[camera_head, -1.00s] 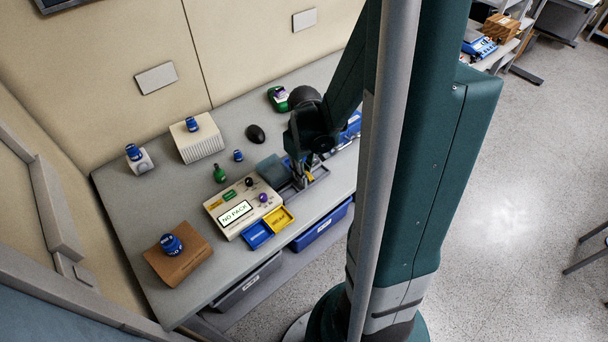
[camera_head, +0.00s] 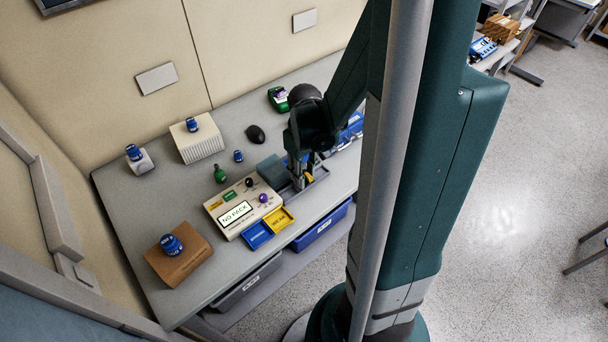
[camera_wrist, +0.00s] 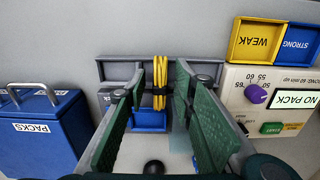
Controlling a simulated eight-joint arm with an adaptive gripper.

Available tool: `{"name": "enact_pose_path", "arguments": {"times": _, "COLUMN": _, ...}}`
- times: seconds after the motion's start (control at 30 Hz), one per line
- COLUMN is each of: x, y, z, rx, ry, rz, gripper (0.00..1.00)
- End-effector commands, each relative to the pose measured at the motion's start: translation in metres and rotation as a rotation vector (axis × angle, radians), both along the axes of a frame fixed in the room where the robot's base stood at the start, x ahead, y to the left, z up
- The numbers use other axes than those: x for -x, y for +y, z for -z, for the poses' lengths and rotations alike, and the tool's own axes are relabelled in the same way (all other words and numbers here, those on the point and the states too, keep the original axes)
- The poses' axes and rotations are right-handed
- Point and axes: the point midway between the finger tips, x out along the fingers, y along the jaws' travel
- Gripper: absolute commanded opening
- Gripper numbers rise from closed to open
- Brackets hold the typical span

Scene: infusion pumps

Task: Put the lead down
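The lead (camera_wrist: 159,75) is a yellow coil with a dark band around its middle. In the wrist view it stands upright between the two green-padded fingers of my gripper (camera_wrist: 160,84), with a visible gap on each side. My gripper is open around it. A grey tray (camera_wrist: 113,70) with a blue piece (camera_wrist: 150,120) lies beneath and behind the lead. In the head view my gripper (camera_head: 302,182) points down over the tray at the front of the bench, right of the pump tester, and hides most of the lead.
The cream tester (camera_head: 236,212) reads NO PACK. Yellow (camera_head: 279,219) and blue (camera_head: 257,235) trays sit at its front. A blue PACKS box (camera_wrist: 40,130) stands left in the wrist view. A dark grey block (camera_head: 272,168) is beside my gripper. The bench's left part has free room.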

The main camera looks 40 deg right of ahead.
Motion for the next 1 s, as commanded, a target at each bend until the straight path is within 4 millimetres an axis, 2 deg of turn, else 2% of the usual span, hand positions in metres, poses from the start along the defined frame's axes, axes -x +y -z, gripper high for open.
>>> {"name": "enact_pose_path", "arguments": {"times": 1.0, "x": 0.0, "y": -0.001, "z": -0.102, "rx": 0.0, "ry": 0.0, "rz": 0.0, "gripper": 0.26}}
